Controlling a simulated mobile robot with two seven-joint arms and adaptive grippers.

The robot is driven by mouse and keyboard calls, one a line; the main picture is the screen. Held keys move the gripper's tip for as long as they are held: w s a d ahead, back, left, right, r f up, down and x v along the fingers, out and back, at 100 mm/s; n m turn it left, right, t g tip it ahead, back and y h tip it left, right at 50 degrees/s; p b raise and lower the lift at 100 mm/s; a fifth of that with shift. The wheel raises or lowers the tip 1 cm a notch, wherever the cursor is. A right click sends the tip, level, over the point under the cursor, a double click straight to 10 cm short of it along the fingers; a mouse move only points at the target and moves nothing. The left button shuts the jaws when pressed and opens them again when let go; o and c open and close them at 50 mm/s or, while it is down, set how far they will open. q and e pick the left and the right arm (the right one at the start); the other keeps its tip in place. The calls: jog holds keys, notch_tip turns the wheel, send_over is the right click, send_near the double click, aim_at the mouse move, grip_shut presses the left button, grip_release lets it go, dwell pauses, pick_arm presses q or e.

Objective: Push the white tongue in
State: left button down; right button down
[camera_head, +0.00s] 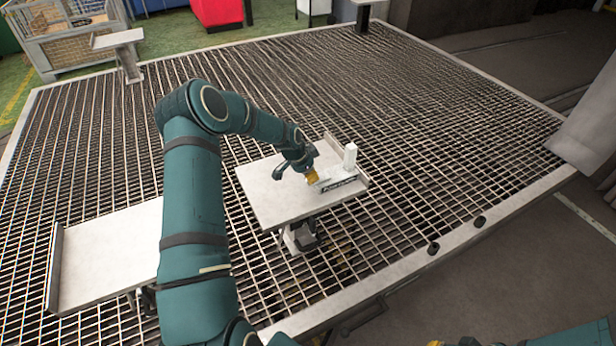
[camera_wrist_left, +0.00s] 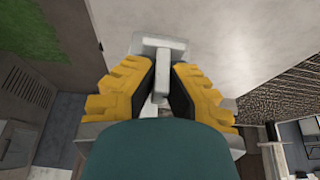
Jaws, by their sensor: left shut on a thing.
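My left gripper (camera_head: 313,177), with yellow fingers, is low over the right part of a pale table plate (camera_head: 270,200). It is shut on the white tongue (camera_head: 324,182), beside a white upright block (camera_head: 350,157) on a dark-labelled base (camera_head: 344,186). In the left wrist view the fingers (camera_wrist_left: 162,68) close on a pale bar, the tongue (camera_wrist_left: 160,82), which meets a wider pale piece (camera_wrist_left: 158,44). How far the tongue sits in the base cannot be told.
The plate stands on a post above a metal grating (camera_head: 430,140). A second pale plate (camera_head: 110,255) with a raised left edge is at the left. A wire crate (camera_head: 70,45) and a red box (camera_head: 218,12) stand at the back. The grating to the right is clear.

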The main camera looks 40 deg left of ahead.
pick_arm(q)
jog(key=shift+w+d+f, duration=0.1)
jog(key=shift+w+d, duration=0.15)
jog(key=shift+w, duration=0.05)
jog(key=c, duration=1)
grip_release()
jog(key=shift+w, duration=0.1)
jog(key=v, duration=1.2)
